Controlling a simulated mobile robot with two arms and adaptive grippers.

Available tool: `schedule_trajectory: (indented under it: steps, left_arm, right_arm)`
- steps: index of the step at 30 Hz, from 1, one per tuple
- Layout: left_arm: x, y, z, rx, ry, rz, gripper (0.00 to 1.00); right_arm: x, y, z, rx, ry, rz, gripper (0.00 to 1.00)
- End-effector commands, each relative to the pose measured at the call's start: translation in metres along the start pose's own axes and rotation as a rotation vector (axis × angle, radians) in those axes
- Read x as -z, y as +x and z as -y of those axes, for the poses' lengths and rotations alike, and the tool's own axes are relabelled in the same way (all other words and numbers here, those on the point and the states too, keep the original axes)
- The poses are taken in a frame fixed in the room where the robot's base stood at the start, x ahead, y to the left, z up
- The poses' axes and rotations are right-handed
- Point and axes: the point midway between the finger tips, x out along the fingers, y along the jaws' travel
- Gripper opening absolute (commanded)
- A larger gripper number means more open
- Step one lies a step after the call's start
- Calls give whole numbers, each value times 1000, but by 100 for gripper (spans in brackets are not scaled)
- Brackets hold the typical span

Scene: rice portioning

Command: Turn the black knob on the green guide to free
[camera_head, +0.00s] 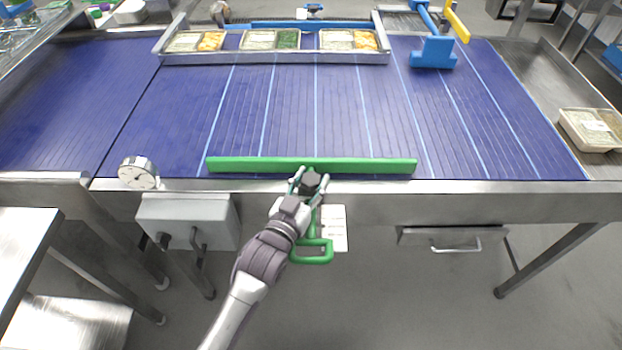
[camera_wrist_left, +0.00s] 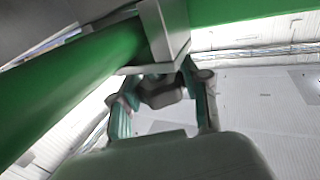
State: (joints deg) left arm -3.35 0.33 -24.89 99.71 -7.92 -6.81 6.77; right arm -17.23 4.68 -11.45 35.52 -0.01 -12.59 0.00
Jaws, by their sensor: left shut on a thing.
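The green guide (camera_head: 350,164) is a long bar lying across the front edge of the blue belt, with a green loop handle (camera_head: 312,259) below it. The black knob (camera_head: 311,181) sits just under the middle of the bar. My left gripper (camera_head: 311,184) has its fingers on either side of the knob and is shut on it. In the left wrist view the fingers (camera_wrist_left: 165,105) close around the dark knob (camera_wrist_left: 160,92), and the green guide (camera_wrist_left: 70,80) runs across the upper left. The knob's marking is too small to read. My right gripper is not in view.
A metal tray (camera_head: 275,58) with several food containers stands at the back of the belt. A blue tool (camera_head: 433,52) lies at the back right. A round dial (camera_head: 138,173) and a grey box (camera_head: 188,222) are left of my arm. The belt's middle is clear.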

Motion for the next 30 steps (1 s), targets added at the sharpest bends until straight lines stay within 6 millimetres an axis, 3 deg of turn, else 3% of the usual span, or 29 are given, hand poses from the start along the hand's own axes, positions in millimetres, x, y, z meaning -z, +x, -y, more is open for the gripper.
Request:
schedule_trajectory:
  steps: [17,18,21,22,30]
  left_arm:
    - [3,1,0,32,1,-9,11]
    - [3,1,0,31,1,-9,51]
    - [3,1,0,31,0,-8,67]
    - [3,1,0,31,0,-8,72]
    - [2,0,0,30,0,-5,72]
  right_arm:
    - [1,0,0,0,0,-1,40]
    - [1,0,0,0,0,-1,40]
    - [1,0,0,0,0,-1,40]
    - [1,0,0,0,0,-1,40]
    - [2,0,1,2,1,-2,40]
